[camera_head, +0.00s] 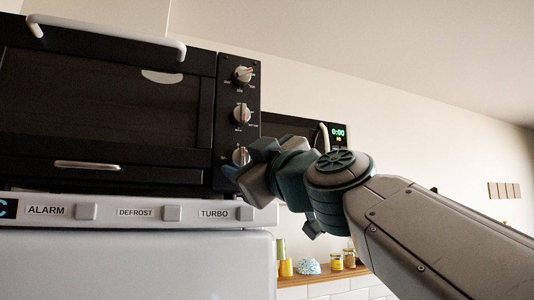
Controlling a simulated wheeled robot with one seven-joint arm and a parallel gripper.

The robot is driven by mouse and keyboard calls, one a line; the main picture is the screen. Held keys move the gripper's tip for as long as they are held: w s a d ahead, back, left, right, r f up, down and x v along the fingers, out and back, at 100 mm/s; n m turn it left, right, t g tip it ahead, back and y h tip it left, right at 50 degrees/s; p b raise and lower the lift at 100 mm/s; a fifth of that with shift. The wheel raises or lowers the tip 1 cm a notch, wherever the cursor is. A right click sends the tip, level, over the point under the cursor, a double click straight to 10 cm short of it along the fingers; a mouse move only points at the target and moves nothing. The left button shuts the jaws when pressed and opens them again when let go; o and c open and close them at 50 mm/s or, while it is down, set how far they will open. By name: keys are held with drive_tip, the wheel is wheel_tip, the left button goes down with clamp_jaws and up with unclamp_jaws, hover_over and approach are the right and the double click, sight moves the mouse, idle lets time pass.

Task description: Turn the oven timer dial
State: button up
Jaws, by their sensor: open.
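A black toaster oven (105,95) stands at the left with a column of three silver dials on its right-hand panel. The top dial (243,75) and the middle dial (241,114) are in full view. The bottom dial (240,155) is partly hidden behind my gripper. The small markings around the dials are too blurred to tell which one is the timer. My gripper (247,172) is open in front of the panel, right at the bottom dial. I cannot tell whether its fingers touch the dial or stand around it.
The oven stands on a white appliance (150,260) with a button strip (120,211) marked ALARM, DEFROST and TURBO. A black microwave (290,126) with a green display stands behind my arm. A wooden shelf (322,274) with jars and cups is at the lower right.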

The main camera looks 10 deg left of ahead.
drive_tip(key=shift+w+a+r, duration=0.1)
drive_tip(key=shift+w+a, duration=0.1)
drive_tip(key=c, duration=1)
drive_tip(key=shift+o, duration=0.2)
drive_tip(key=shift+m, duration=0.4)
